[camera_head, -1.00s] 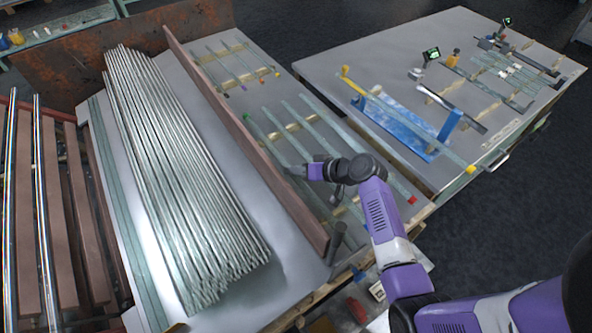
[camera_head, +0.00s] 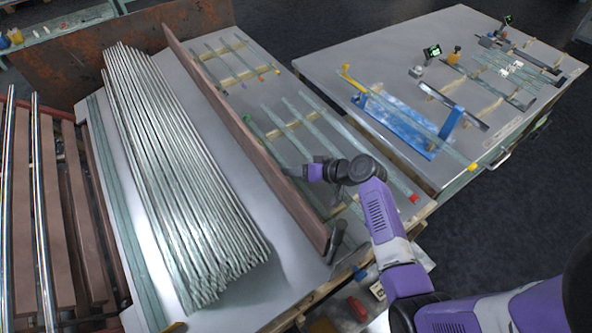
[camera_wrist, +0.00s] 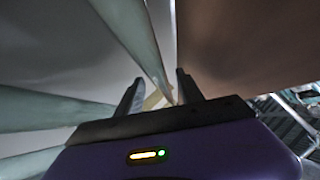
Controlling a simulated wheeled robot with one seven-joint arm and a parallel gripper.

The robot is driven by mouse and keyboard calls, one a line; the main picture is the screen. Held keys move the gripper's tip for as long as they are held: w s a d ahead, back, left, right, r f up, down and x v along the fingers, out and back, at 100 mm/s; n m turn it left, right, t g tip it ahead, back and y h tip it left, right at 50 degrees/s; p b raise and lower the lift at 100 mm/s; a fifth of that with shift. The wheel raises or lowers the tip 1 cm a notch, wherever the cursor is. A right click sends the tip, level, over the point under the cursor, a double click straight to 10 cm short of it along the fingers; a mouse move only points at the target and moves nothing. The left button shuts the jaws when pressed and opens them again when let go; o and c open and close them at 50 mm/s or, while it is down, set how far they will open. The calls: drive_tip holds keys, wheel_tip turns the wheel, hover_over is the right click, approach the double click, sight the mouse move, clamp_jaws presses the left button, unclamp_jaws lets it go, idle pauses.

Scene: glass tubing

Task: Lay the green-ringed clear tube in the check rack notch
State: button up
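The green-ringed clear tube lies among several clear tubes on the near table, and its green end (camera_head: 247,119) shows at the upper left of that group. My gripper (camera_head: 292,172) is low over these tubes, beside the brown divider. In the wrist view my gripper (camera_wrist: 160,92) is open, and a clear tube (camera_wrist: 135,35) runs into the space between its fingers. No coloured ring shows there, so I cannot tell which tube it is. The blue rack (camera_head: 400,122) on the far table bears a yellow-ended tube. I cannot tell which fixture is the check rack.
A brown divider (camera_head: 240,135) stands close to the left of my gripper. A large bundle of clear tubes (camera_head: 175,165) lies beyond it. A red-ended tube (camera_head: 413,198) lies to the right. Several small fixtures and displays (camera_head: 432,51) stand on the far table.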

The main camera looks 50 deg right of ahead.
drive_tip(key=shift+r, duration=0.1)
drive_tip(key=shift+r+p, duration=0.3)
drive_tip(key=shift+p, duration=0.1)
drive_tip(key=v, duration=1.2)
drive_tip(key=shift+r, duration=0.15)
idle(0.5)
